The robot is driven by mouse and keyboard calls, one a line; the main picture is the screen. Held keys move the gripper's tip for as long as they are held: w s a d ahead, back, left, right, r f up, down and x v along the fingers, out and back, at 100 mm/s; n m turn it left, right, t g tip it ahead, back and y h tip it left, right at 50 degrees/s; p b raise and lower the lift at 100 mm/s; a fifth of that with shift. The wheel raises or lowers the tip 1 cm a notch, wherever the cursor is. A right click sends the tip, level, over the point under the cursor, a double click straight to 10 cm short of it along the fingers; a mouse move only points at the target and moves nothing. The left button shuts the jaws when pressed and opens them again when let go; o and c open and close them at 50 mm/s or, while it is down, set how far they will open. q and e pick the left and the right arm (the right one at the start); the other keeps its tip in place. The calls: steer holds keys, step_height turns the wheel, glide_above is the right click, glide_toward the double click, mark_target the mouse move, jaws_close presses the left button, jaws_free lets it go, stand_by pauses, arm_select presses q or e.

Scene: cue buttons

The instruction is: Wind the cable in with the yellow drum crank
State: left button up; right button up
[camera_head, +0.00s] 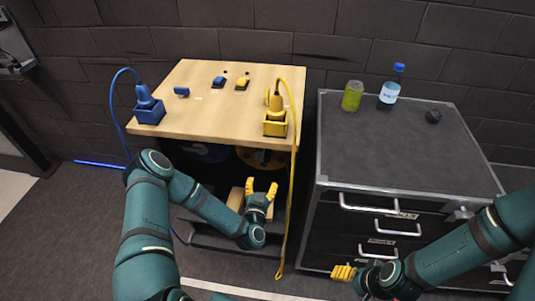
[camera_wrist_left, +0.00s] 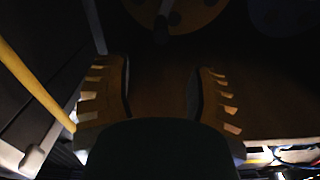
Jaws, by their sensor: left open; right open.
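The yellow drum (camera_head: 258,158) sits in the dark space under the wooden table, partly hidden by the tabletop. In the left wrist view the yellow drum (camera_wrist_left: 190,14) shows at the top, with a dark crank-like part (camera_wrist_left: 161,30) on it, poorly lit. The yellow cable (camera_head: 292,170) runs from the yellow plug (camera_head: 275,104) over the table's right edge and hangs in a loop near the floor. My left gripper (camera_head: 261,188) is open and empty, below and in front of the yellow drum. My right gripper (camera_head: 343,272) is open beside the drawer cabinet.
A blue drum (camera_head: 205,152) is left of the yellow one. The wooden table (camera_head: 210,115) bears a blue plug (camera_head: 148,105) and blue and yellow buttons. The drawer cabinet (camera_head: 400,150) at right bears a green jar (camera_head: 352,96) and a bottle (camera_head: 390,90).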

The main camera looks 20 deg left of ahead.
mark_target(268, 155)
arm_select(q)
steer(key=b+x, duration=0.1)
steer(key=x, duration=1.3)
steer(key=shift+s+a+b, duration=0.1)
steer(key=shift+b, duration=0.3)
steer(key=shift+c, duration=0.5)
jaws_close()
